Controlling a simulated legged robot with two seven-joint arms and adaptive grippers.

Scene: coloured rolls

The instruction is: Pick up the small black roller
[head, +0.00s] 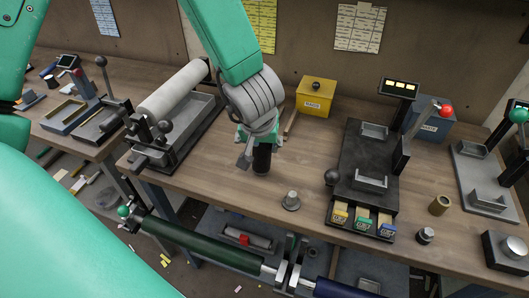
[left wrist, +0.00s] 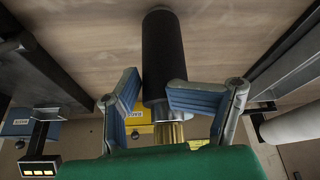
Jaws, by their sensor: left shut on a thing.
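The small black roller (head: 262,160) is upright below my left gripper (head: 258,138), over the middle of the wooden table. In the left wrist view the black roller (left wrist: 163,55) runs between the two blue-padded fingers of my left gripper (left wrist: 165,100). The gripper is shut on the roller near its upper end. The roller's lower end appears to be at the tabletop, but I cannot tell whether it touches. Part of the roller is hidden by the gripper in the head view. My right gripper is not in view.
A large white roll (head: 175,88) in a dark tray stands left of the gripper. A yellow box (head: 316,97) is behind. Bare tabletop lies between.

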